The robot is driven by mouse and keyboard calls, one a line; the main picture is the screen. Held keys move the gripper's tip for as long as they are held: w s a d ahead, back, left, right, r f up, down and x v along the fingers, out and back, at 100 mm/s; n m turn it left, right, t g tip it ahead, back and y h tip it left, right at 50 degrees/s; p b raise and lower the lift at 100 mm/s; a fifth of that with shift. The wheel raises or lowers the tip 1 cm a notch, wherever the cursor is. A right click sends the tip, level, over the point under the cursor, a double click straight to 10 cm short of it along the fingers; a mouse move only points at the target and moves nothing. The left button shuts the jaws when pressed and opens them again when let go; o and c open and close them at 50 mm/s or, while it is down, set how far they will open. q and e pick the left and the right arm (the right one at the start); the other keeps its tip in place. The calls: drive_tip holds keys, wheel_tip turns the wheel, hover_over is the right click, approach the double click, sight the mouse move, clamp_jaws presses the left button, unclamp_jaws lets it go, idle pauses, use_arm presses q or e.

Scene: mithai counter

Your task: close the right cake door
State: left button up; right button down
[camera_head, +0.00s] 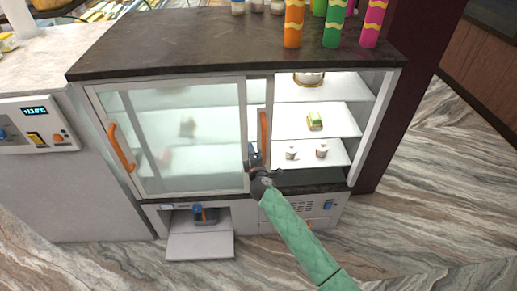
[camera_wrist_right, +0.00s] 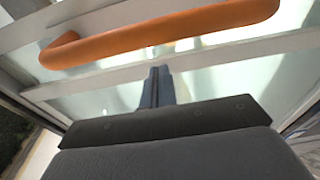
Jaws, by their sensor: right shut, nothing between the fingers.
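The glass display case has a frosted left door (camera_head: 215,140) shut across its left half. The right cake door (camera_head: 269,95) is slid left, mostly behind the left door, with its edge and vertical orange handle (camera_head: 264,131) showing near the middle. The right half of the case stands open. My right gripper (camera_head: 254,158) is shut, close to the lower end of that handle. In the right wrist view the shut fingertips (camera_wrist_right: 158,80) point at the door beside the orange handle (camera_wrist_right: 160,32); I cannot tell whether they touch. My left gripper is out of view.
Shelves in the open half hold a cake (camera_head: 309,79), a green-wrapped item (camera_head: 314,121) and small cups (camera_head: 321,150). A flap (camera_head: 200,245) sticks out low at the left front.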

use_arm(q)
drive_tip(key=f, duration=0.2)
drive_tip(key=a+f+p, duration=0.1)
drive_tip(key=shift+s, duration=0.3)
use_arm(e)
drive_tip(key=d, duration=0.2)
drive_tip(key=shift+s+d+r, duration=0.1)
drive_tip(key=shift+s+d, duration=0.25)
drive_tip(key=shift+d, duration=0.1)
